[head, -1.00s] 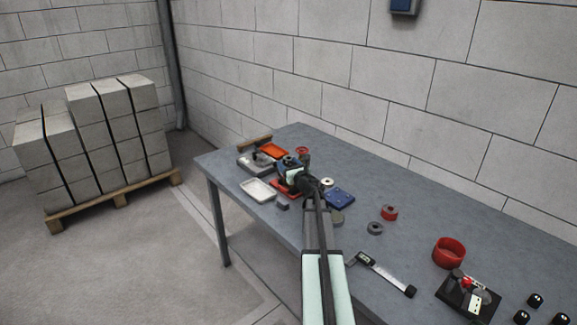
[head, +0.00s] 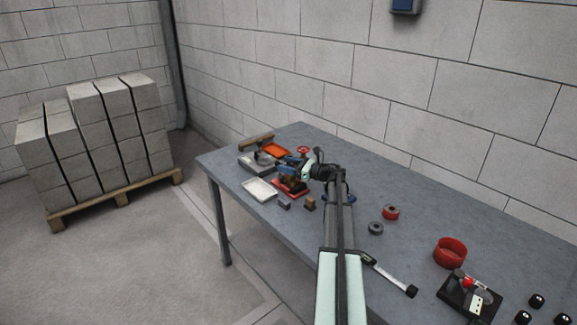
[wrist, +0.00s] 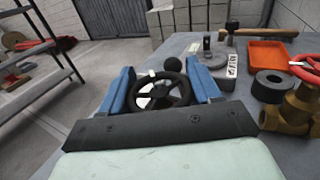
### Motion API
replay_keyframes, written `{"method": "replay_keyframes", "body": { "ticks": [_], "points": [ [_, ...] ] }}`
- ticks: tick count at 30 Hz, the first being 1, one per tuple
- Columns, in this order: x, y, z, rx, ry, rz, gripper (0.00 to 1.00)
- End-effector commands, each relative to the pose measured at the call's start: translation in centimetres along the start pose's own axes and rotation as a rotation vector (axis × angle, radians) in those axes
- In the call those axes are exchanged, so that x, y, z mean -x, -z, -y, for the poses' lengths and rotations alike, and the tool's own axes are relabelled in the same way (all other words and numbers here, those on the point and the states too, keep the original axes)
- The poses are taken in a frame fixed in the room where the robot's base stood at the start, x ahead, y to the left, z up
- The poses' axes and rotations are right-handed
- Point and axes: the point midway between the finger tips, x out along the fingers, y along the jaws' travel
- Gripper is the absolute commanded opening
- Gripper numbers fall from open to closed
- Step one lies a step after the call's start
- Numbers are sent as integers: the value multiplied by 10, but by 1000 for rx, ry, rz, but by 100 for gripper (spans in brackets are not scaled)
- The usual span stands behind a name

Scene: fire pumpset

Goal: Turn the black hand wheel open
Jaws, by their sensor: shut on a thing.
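The black hand wheel (wrist: 160,91) shows in the wrist view between the two blue fingers of my gripper (wrist: 162,88). The fingers are shut on its rim from both sides. In the head view my gripper (head: 288,170) is over the red-based pump set (head: 290,187) at the far left part of the table. The wheel is hidden there by my gripper and arm. A brass valve (wrist: 292,112) with a red hand wheel (wrist: 308,68) stands right of my gripper in the wrist view. The red wheel also shows in the head view (head: 304,150).
Behind the pump set lie an orange tray (head: 276,151) and a grey block-like device (head: 257,163). A white tray (head: 260,189) is left of it. A hammer (wrist: 258,32) lies at the back.

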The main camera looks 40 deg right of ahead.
Motion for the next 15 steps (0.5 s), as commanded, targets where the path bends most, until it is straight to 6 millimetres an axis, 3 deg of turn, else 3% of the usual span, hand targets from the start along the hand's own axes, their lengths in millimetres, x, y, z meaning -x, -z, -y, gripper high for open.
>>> {"method": "replay_keyframes", "body": {
  "ticks": [15],
  "points": [
    [0, 1, -3, 1, -230, -2, 32]
  ]
}}
